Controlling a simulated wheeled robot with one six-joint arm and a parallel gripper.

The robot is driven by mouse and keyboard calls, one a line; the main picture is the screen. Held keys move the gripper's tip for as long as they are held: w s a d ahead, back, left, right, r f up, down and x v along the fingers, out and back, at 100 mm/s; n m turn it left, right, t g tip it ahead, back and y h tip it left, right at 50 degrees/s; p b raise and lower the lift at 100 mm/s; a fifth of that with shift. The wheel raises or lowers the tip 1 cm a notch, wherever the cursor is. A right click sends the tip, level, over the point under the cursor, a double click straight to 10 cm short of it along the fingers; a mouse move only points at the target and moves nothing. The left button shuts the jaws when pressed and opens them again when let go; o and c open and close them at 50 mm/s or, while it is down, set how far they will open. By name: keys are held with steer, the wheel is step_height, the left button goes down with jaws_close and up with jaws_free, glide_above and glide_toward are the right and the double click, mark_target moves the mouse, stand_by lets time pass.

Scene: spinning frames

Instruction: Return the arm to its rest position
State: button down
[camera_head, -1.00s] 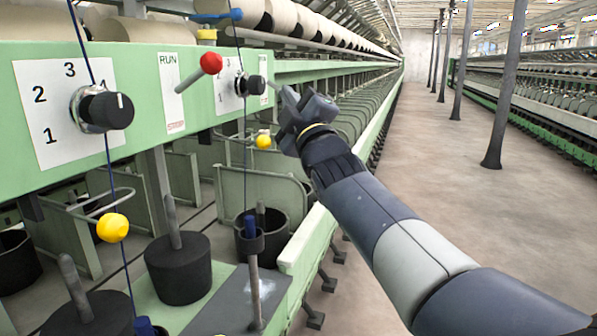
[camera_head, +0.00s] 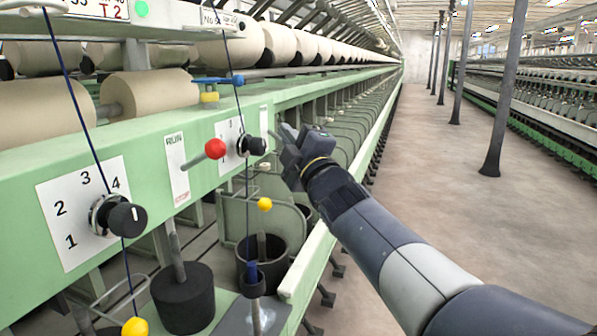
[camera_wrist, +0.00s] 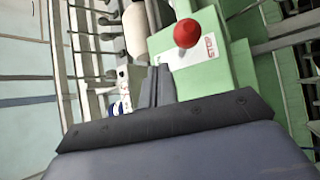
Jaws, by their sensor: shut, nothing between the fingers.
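My gripper (camera_head: 284,133) is at the end of my outstretched arm (camera_head: 370,235), beside the green spinning frame (camera_head: 60,205). Its fingers are shut and hold nothing. In the wrist view my gripper (camera_wrist: 157,84) shows as two dark fingers side by side, pointing towards the machine. A lever with a red ball (camera_head: 215,148) stands on the RUN panel, left of my gripper in the head view. The red ball (camera_wrist: 187,33) also shows in the wrist view, above and right of the fingertips, apart from them.
A black dial (camera_head: 127,219) and a farther dial (camera_head: 251,145) sit on the green rail. The aisle floor (camera_head: 430,170) is clear, with dark posts (camera_head: 505,90) at right.

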steer(key=s+d+r+n+g+p, duration=0.2)
steer(key=s+d+p, duration=0.2)
steer(key=p, duration=0.7)
steer(key=shift+s, duration=1.25)
steer(key=shift+r, duration=0.15)
